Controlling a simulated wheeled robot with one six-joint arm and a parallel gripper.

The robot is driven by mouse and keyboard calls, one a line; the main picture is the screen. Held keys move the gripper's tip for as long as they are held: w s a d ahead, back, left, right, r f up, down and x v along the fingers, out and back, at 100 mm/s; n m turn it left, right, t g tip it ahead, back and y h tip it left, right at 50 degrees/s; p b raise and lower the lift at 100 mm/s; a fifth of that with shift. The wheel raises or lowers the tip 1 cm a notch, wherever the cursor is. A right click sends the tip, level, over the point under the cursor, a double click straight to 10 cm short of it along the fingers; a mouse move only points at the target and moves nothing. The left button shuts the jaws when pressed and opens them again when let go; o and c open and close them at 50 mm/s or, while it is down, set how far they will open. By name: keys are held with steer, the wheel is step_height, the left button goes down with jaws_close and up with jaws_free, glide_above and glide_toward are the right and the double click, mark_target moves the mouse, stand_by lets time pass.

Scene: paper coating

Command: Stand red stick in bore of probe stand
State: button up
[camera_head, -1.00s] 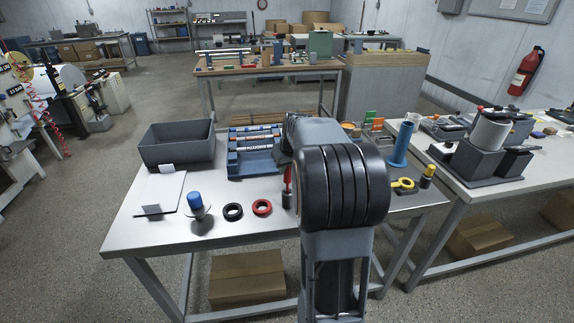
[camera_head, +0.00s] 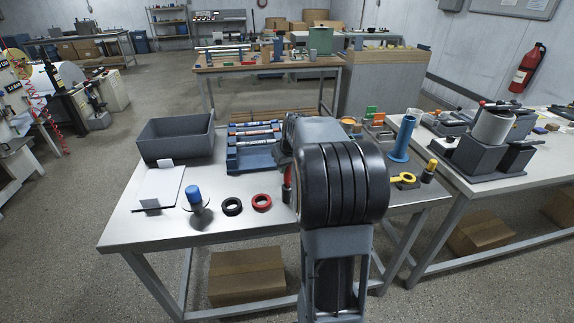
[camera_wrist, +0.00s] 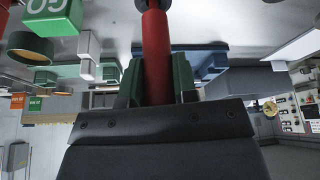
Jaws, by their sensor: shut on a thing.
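The red stick (camera_wrist: 156,55) is between the green fingers of my gripper (camera_wrist: 154,80) in the wrist view. My gripper is shut on it. The stick's far end, with a dark collar, reaches the top edge of the wrist view, where the table surface shows. In the head view only a red sliver of the stick (camera_head: 287,177) shows at the left side of my arm, over the table. My arm hides the gripper there. I cannot tell for sure which object is the probe stand, and its bore is not visible.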

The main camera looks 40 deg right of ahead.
steer(key=shift+f+b, duration=0.45)
steer(key=shift+f, duration=0.2)
steer(key=o, duration=1)
steer(key=v, duration=1.4)
